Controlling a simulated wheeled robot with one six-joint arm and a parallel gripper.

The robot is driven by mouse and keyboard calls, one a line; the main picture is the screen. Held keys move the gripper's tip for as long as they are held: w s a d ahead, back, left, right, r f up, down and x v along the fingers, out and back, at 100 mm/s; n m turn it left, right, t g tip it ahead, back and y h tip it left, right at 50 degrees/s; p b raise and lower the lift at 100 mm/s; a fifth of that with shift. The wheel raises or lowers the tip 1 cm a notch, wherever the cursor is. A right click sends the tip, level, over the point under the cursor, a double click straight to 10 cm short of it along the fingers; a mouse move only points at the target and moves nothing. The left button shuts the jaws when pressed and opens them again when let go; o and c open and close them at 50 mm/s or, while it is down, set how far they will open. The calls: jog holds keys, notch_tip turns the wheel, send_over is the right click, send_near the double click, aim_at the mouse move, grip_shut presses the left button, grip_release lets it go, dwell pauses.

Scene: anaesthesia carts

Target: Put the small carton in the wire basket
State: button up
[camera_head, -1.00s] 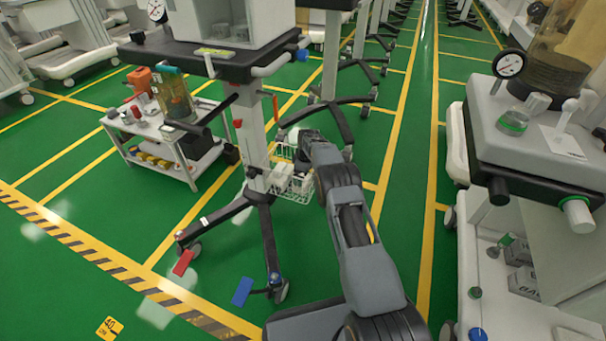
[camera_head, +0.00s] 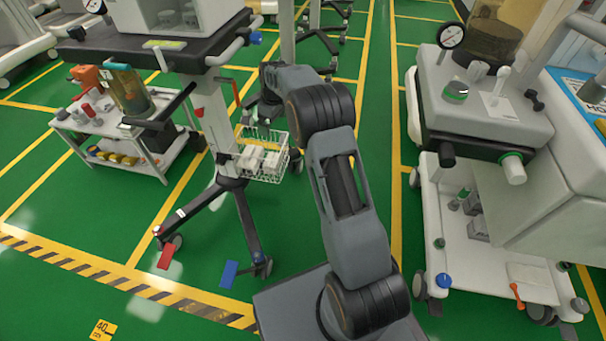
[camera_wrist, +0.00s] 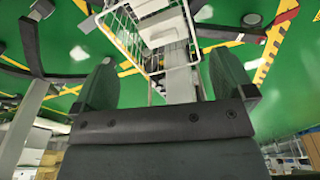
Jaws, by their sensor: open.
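The white wire basket (camera_head: 287,163) hangs on the post of the cart at centre left. White box-shaped items (camera_head: 252,157) lie inside it; one of them may be the small carton, but I cannot tell them apart for certain. The basket also shows at the top of the wrist view (camera_wrist: 122,38), with white items in it. My gripper (camera_wrist: 164,62) is open, its two fingers wide apart with nothing held between them. In the head view it is mostly hidden by my arm, near and above the basket's far side.
A dark cart top (camera_head: 150,50) overhangs to the left of the basket. A white low trolley (camera_head: 140,150) with bottles stands further left. A large machine (camera_head: 490,130) stands on the right. Green floor (camera_head: 290,225) lies clear in front of the basket.

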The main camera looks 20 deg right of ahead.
jog(key=s+r+m, duration=0.2)
jog(key=s+r, duration=0.5)
jog(key=s, duration=0.1)
jog(key=s+a+r+m+t, duration=0.1)
jog(key=s+m, duration=0.5)
jog(key=s, duration=2)
jog(key=shift+a+r+h, duration=0.2)
jog(key=shift+a+h, duration=0.2)
jog(key=shift+a, duration=0.1)
jog(key=shift+r, duration=0.15)
notch_tip(320, 180, up, 38)
jog(key=t+p, duration=0.1)
jog(key=p, duration=3.4)
jog(key=shift+w+f+t, duration=0.2)
jog(key=shift+f+t, duration=0.05)
jog(key=shift+t, duration=0.05)
